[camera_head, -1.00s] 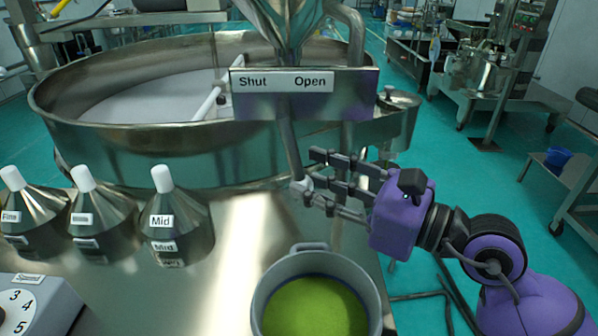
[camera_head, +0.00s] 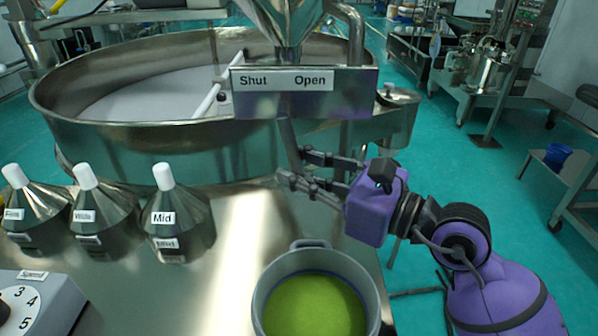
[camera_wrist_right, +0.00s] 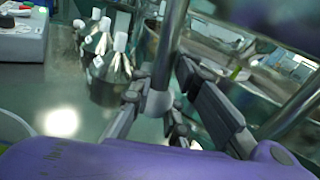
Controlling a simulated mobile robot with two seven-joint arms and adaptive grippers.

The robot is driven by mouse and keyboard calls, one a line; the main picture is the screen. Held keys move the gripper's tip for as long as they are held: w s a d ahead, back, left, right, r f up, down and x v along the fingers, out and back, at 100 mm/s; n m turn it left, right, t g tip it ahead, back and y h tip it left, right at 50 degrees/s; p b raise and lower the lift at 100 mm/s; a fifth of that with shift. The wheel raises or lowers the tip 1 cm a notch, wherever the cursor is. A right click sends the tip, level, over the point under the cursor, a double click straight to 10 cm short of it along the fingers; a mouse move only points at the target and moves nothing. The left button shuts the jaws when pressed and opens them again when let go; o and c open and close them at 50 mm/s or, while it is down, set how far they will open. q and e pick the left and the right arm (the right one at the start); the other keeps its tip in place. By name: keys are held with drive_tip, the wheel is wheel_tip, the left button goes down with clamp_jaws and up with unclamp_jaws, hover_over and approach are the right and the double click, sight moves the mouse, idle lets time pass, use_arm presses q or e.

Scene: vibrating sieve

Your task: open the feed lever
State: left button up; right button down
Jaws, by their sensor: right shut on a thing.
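The feed lever (camera_head: 290,145) is a thin metal rod that hangs below a metal box with a label reading "Shut" and "Open" (camera_head: 285,81). Its lower end leans slightly right in the head view. My right gripper (camera_head: 298,168) is shut on the lever near its lower end, and its fingers partly hide that end. In the right wrist view the rod (camera_wrist_right: 170,45) runs down between the fingers to a pale round knob (camera_wrist_right: 158,103). My left gripper is not in view.
A large round sieve pan (camera_head: 150,135) stands behind. A grey pot of green powder (camera_head: 315,305) stands just below my right gripper. Several metal cones with white caps, one marked "Mid" (camera_head: 168,217), stand left. A speed dial box (camera_head: 45,290) is at the front left.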

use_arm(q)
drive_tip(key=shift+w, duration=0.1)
